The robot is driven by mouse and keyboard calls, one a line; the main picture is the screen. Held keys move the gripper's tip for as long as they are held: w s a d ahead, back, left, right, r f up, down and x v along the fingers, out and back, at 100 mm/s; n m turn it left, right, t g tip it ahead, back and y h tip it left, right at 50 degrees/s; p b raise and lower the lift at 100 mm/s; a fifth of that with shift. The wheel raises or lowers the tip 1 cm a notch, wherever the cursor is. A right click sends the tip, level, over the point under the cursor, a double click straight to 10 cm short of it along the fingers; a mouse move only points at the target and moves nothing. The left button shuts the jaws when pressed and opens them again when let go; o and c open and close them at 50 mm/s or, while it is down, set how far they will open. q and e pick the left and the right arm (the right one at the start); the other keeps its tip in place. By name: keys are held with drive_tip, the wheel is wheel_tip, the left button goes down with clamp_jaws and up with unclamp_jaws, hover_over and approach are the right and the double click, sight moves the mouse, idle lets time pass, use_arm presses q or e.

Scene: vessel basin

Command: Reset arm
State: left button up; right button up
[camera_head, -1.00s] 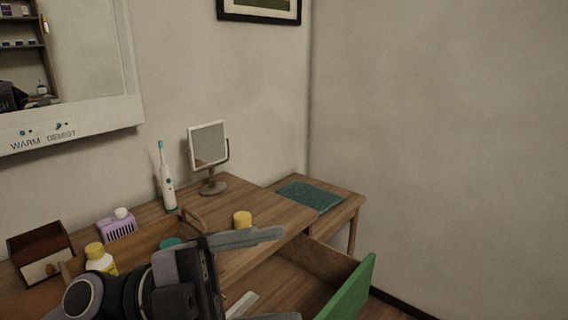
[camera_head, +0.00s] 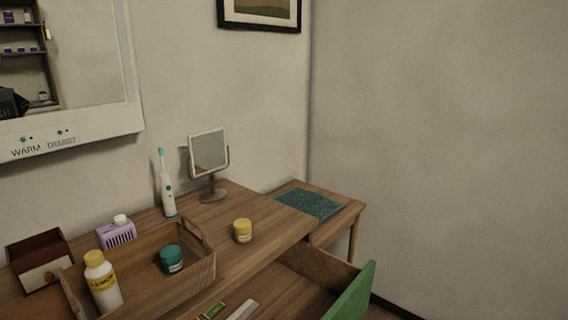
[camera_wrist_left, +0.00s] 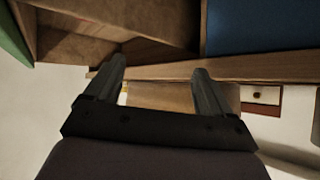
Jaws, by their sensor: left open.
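My left gripper (camera_wrist_left: 160,82) shows only in the left wrist view. Its two fingers are spread apart with nothing between them. It points toward wooden furniture edges and is out of the head view. My right gripper is not in view. In the head view, a wooden tray (camera_head: 195,272) on the desk holds a yellow-capped lemon bottle (camera_head: 102,284) and a teal jar (camera_head: 171,260). A yellow jar (camera_head: 242,231) stands on the desk right of the tray.
An open drawer with a green front (camera_head: 350,294) juts out at the lower right, with flat items inside. A toothbrush (camera_head: 167,185), a small mirror (camera_head: 209,155), a purple box (camera_head: 117,235) and a brown box (camera_head: 40,262) stand toward the wall. A teal cloth (camera_head: 312,204) lies on the side table.

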use_arm(q)
drive_tip(key=s+f+g, duration=0.7)
drive_tip(key=s+f, duration=0.1)
drive_tip(key=s, duration=0.5)
drive_tip(key=w+d+f+m+t+h+p, duration=0.1)
drive_tip(key=w+d+f+t+h+p, duration=0.1)
drive_tip(key=w+f+t, duration=0.3)
drive_tip(key=shift+w+d+f+t+h+p, duration=0.35)
drive_tip(key=shift+f+t+p, duration=0.1)
drive_tip(key=shift+f+t, duration=0.3)
drive_tip(key=shift+r, duration=0.1)
